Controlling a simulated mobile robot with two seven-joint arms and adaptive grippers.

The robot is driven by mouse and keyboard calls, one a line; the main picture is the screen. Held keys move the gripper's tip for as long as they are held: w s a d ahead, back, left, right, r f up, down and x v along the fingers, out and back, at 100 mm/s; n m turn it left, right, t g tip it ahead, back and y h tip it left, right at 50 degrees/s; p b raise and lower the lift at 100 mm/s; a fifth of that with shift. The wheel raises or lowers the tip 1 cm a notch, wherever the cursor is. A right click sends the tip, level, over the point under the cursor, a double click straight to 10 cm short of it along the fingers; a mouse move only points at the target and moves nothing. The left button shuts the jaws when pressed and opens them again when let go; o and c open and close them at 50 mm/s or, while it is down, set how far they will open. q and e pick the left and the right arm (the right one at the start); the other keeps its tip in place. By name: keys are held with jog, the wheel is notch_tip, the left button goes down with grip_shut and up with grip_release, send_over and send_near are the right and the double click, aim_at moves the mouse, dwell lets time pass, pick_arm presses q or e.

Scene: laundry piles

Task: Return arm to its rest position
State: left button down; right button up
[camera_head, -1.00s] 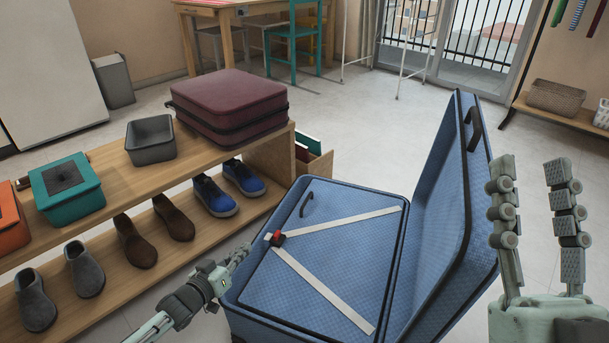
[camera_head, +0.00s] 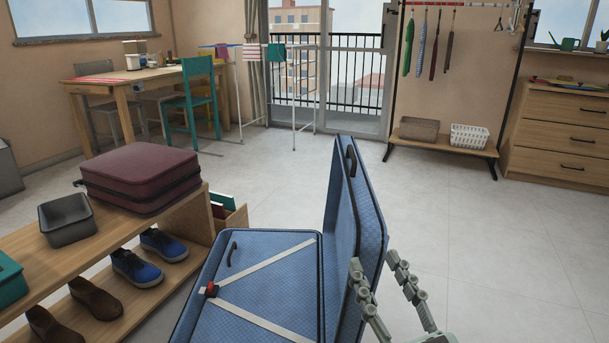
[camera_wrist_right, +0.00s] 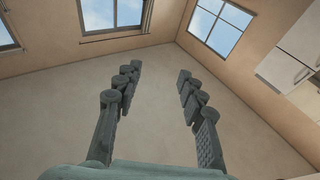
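My right gripper (camera_head: 381,278) is at the bottom right of the head view, beside the raised lid of the open blue suitcase (camera_head: 357,225). Its two fingers point upward, spread apart, with nothing between them. In the right wrist view the gripper (camera_wrist_right: 157,75) is also open and empty, facing a bare wall and windows. My left gripper does not show in the head view now.
The blue suitcase has crossed white straps and a red buckle. At left, a wooden shoe bench (camera_head: 30,236) carries a maroon suitcase (camera_head: 140,172) and a grey bin (camera_head: 66,226). Open tiled floor (camera_head: 480,240) lies to the right, with a drawer chest (camera_head: 560,140) beyond.

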jog(key=w+d+f+g+h+p, duration=0.1)
jog(key=d+f+g+h+p, duration=0.2)
jog(key=f, duration=0.5)
jog(key=d+f+g+h+p, duration=0.1)
jog(key=d+f+g+p, duration=0.15)
jog(key=f+g, duration=0.45)
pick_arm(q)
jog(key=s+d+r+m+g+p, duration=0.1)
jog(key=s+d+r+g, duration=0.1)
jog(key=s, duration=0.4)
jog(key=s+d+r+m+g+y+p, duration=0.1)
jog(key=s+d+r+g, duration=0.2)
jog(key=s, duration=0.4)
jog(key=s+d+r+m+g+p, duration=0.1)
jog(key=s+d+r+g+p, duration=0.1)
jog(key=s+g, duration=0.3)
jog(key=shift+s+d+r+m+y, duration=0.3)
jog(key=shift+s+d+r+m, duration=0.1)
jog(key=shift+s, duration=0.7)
pick_arm(e)
jog(key=s+d+f+m+g+h, duration=0.2)
jog(key=s+d+f+g, duration=0.5)
jog(key=s+d+f, duration=0.5)
notch_tip(320, 180, down, 3)
jog(key=s+h, duration=0.1)
jog(key=s, duration=0.1)
jog(key=shift+s+h, duration=0.3)
jog(key=shift+f, duration=0.1)
jog(key=shift+c, duration=0.5)
